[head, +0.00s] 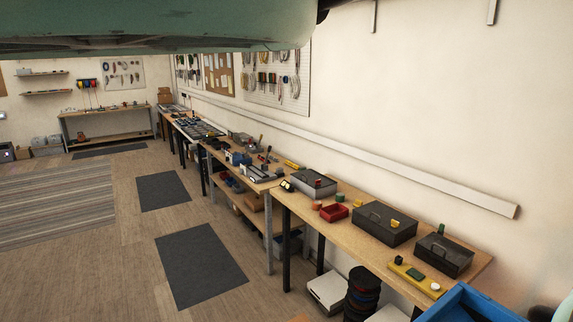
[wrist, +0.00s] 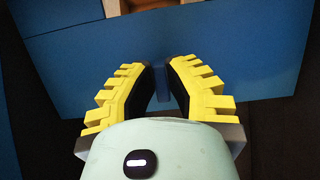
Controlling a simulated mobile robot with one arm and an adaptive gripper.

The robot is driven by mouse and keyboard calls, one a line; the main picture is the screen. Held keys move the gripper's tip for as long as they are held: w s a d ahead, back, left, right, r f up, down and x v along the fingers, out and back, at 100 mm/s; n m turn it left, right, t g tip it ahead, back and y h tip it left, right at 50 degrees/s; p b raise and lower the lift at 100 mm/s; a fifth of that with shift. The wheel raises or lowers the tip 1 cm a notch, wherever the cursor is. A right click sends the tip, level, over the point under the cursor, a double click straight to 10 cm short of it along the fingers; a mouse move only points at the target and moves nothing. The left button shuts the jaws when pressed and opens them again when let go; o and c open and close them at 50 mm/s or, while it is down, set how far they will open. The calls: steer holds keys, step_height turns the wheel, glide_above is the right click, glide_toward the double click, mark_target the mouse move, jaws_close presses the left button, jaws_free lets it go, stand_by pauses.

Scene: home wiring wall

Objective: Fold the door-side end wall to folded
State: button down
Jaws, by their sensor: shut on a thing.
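In the wrist view, my gripper (wrist: 163,72) has two yellow toothed fingers with dark inner pads. They are nearly together at the tips, shut on the edge of a blue wall (wrist: 235,60), with a narrow blue-grey strip showing between them. I take this to be the end wall; the view does not show which end. The fingertips hide the gripped part. In the head view, part of a blue folding crate (head: 470,303) shows at the bottom right corner, cut off by the frame. My gripper is not visible there.
A long workbench (head: 345,218) runs along the right wall, bearing dark cases (head: 385,224), a red tray (head: 333,212) and a yellow strip (head: 418,278). Black reels (head: 362,292) stand beneath it. Floor with dark mats (head: 200,265) is clear at left.

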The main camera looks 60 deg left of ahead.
steer(key=shift+a+r+p, duration=0.1)
steer(key=shift+r+p, duration=0.4)
steer(key=shift+r, duration=0.45)
steer(key=shift+a+r+p, duration=0.15)
steer(key=shift+r+p, duration=0.15)
steer(key=shift+r, duration=0.25)
steer(key=shift+a+r+p, duration=0.15)
steer(key=shift+r+p, duration=0.15)
steer(key=shift+r, duration=0.2)
steer(key=shift+a+r+p, duration=0.2)
steer(key=shift+a+r, duration=0.05)
steer(key=shift+r, duration=0.25)
steer(key=shift+a+r+p, duration=0.2)
steer(key=shift+r, duration=0.25)
steer(key=shift+w+a+r+p, duration=0.1)
steer(key=shift+a+r+p, duration=0.35)
steer(key=shift+a+r, duration=0.35)
steer(key=shift+d, duration=0.15)
